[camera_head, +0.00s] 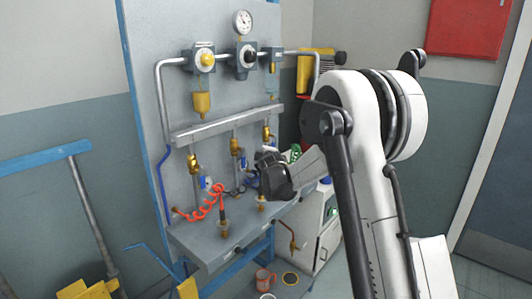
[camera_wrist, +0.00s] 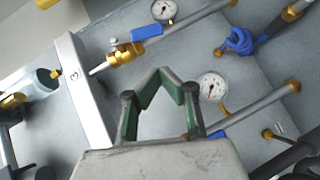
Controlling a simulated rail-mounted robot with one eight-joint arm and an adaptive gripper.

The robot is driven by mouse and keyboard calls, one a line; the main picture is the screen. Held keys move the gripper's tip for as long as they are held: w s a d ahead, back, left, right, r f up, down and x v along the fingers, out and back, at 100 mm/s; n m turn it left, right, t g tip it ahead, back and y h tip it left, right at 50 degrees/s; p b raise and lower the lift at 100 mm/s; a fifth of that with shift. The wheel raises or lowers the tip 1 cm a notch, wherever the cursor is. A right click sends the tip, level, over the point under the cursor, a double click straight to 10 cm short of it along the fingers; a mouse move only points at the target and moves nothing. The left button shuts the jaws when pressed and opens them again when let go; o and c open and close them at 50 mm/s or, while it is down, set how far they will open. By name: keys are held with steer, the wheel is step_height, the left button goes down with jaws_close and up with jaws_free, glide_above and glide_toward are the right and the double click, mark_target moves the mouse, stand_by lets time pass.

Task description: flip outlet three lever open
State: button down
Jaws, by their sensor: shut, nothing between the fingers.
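In the wrist view, a brass valve (camera_wrist: 123,55) with a blue lever (camera_wrist: 147,30) sits on a grey pipe beside the rail marked 3 (camera_wrist: 75,75). The lever lies roughly along the pipe. My gripper (camera_wrist: 163,72) is shut and empty, with its green-lined fingers meeting below and right of the valve, apart from the lever in the picture. In the head view, my gripper (camera_head: 262,158) is in front of the rightmost outlet, whose brass fitting (camera_head: 267,133) shows above it.
Two other outlets with brass valves (camera_head: 193,163) (camera_head: 234,147) stand to the left. An orange coiled hose (camera_head: 210,205) hangs at the left outlet. In the wrist view, a pressure gauge (camera_wrist: 212,87) is right of my fingers and a blue hose (camera_wrist: 238,42) is beyond.

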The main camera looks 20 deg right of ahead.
steer(key=v, duration=0.7)
steer(key=shift+s, duration=0.45)
steer(key=shift+f, duration=0.15)
